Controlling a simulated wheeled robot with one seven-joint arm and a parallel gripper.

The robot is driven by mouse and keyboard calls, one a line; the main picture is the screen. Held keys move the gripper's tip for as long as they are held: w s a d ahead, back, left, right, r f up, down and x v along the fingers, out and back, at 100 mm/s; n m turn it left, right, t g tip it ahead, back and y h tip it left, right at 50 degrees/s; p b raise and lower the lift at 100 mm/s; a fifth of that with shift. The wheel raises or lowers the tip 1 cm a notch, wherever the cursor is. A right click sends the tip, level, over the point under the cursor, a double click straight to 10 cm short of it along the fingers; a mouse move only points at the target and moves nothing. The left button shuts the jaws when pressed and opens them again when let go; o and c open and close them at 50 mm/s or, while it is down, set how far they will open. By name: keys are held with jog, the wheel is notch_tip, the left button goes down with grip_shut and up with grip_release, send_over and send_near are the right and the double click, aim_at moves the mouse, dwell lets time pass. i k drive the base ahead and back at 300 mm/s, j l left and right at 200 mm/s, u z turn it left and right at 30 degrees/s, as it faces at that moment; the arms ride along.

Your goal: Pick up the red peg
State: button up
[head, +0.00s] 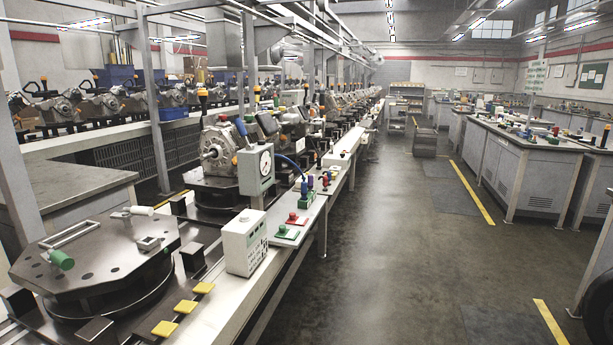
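Two small red pieces stand on the narrow white shelf (313,211) along the conveyor, and I cannot tell for sure which is the red peg. One red piece (325,181) is upright beside a green block (307,197) that carries a blue peg (304,187) and a purple peg (311,182). The other red piece (293,216) is a knob-like shape on a small red-edged plate, just behind a similar green piece (283,229). My gripper is not in view.
A white box (244,243) and a gauge box (256,170) stand near the shelf. A fixture plate (100,250) with a green cylinder (61,260) is at the front left. The aisle floor (400,260) is clear. Workbenches (530,165) line the right.

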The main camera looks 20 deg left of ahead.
aim_at(324, 178)
jog(key=i+j+u, duration=0.1)
jog(key=i+j, duration=0.2)
jog(key=i, duration=0.15)
jog(key=i+j+u, duration=0.15)
jog(key=i, duration=0.35)
jog(key=i+j+u, duration=0.1)
jog(key=i+j, duration=0.15)
jog(key=i, duration=0.25)
jog(key=i+j+u, duration=0.1)
jog(key=i, duration=0.4)
jog(key=i+l+u, duration=0.3)
jog(key=i+l, duration=0.2)
jog(key=i+l+u, duration=0.35)
jog(key=l, duration=0.3)
jog(key=i+j, duration=0.05)
jog(key=i, duration=0.05)
